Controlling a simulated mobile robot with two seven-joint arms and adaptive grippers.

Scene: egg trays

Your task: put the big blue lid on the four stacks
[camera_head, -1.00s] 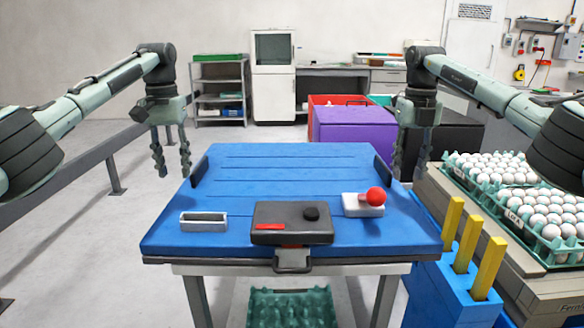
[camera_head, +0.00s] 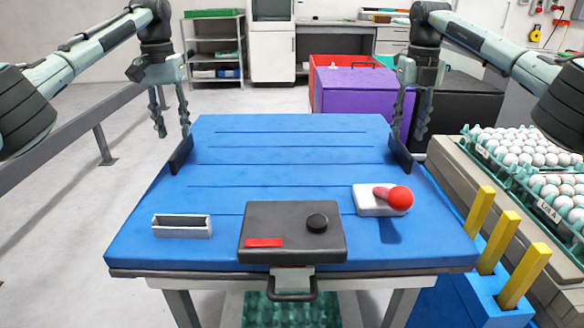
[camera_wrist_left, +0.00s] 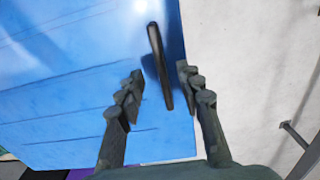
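A broad blue grooved panel (camera_head: 290,150) with a dark upright handle on each side forms the top of a stand; I cannot tell whether it is the lid or a tabletop. My left gripper (camera_head: 171,127) is open and empty above its left handle (camera_head: 181,155). In the left wrist view, that handle (camera_wrist_left: 160,65) shows between the spread fingers (camera_wrist_left: 160,80), apparently below them. My right gripper (camera_head: 409,125) is open above the right handle (camera_head: 400,156). Green egg trays with white eggs (camera_head: 520,150) stand at the right; four separate stacks cannot be made out.
On the panel's near side are a dark control box (camera_head: 275,245), a white box with a red knob (camera_head: 384,199) and a small hollow grey block (camera_head: 182,226). Yellow posts (camera_head: 478,215) rise at the right. A purple box (camera_head: 355,92) stands behind. Floor at the left is open.

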